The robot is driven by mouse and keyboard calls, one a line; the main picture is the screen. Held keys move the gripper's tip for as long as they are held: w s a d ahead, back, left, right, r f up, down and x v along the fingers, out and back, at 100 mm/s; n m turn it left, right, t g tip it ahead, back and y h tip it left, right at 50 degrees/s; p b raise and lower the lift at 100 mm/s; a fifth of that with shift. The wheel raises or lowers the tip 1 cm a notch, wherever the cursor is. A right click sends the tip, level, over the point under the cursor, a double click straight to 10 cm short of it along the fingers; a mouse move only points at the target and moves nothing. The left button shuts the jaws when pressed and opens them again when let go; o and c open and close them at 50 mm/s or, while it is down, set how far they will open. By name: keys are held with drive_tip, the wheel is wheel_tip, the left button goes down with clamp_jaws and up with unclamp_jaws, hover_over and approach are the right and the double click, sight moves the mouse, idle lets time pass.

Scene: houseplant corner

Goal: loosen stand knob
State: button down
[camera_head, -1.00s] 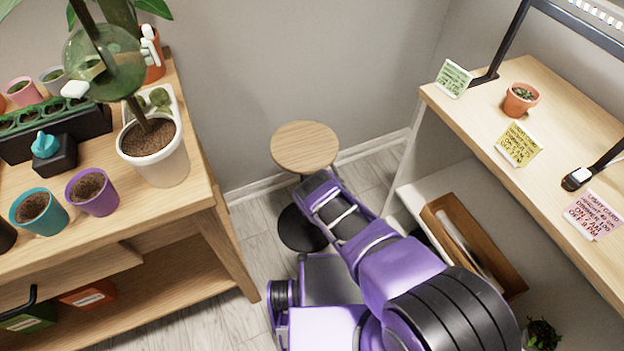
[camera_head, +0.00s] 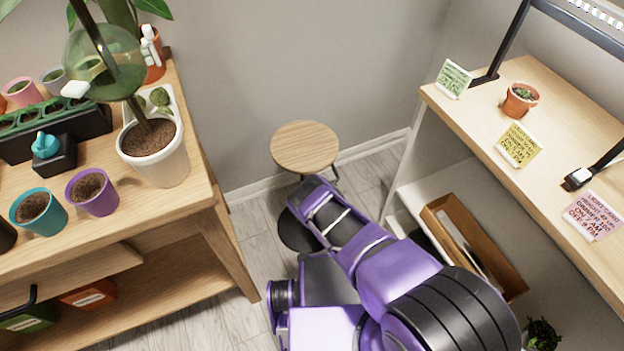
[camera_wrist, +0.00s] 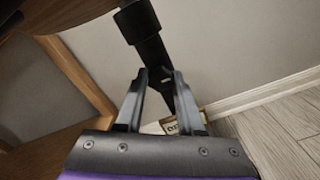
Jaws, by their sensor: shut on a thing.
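The stand has a round wooden top (camera_head: 304,147) and a dark round base (camera_head: 296,234) on the floor in the head view. In the wrist view its black post (camera_wrist: 150,50) with a thicker collar (camera_wrist: 138,21) comes down from the upper left. My gripper (camera_wrist: 160,78) is at the post below the collar, its two fingers shut on a small dark part there, which I take to be the knob. The knob's shape is mostly hidden between the fingertips. In the head view my arm hides the knob and the fingers.
A wooden plant bench (camera_head: 228,245) with pots stands to the left. A shelf unit (camera_head: 470,110) with cards and a small pot stands to the right, a wooden box (camera_head: 500,262) on its lower shelf. The wall is close behind the stand.

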drive_tip(key=shift+w+r, duration=0.15)
drive_tip(key=c, duration=0.5)
unclamp_jaws()
drive_tip(key=shift+c, duration=0.2)
